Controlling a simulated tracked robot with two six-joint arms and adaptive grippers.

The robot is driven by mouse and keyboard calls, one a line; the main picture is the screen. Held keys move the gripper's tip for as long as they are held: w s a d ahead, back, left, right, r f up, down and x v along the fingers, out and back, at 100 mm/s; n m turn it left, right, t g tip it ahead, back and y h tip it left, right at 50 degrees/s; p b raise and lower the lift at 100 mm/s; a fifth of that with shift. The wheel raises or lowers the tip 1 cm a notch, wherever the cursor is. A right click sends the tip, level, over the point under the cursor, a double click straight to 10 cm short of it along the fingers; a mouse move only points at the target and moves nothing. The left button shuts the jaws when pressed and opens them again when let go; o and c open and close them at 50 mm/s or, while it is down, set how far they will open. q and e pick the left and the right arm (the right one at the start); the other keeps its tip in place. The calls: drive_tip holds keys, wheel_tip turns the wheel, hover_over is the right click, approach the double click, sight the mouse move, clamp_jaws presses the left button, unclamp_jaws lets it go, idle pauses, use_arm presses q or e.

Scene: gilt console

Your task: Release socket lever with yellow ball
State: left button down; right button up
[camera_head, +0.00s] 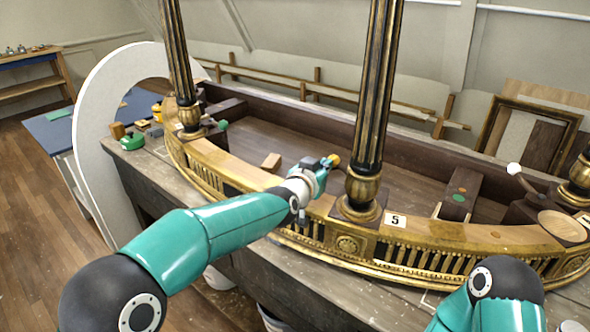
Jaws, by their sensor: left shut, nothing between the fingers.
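The yellow ball (334,159) shows just beyond the tip of my left gripper (325,166), inside the gilt console behind its front rail. The gripper is shut with nothing held. I cannot tell whether its fingertips touch the ball. The lever under the ball and its socket are hidden behind my gripper and wrist. Only my right arm shows, at the lower right; its gripper is out of view.
The gilt console (432,225) has black-and-gold columns (372,110) rising from its front rail. A white ball (514,168) on a lever stands at right, a green ball (222,125) at left. A blue table (55,131) stands far left.

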use_arm(q)
drive_tip(key=shift+a, duration=0.15)
drive_tip(key=shift+r, duration=0.1)
drive_tip(key=v, duration=1.2)
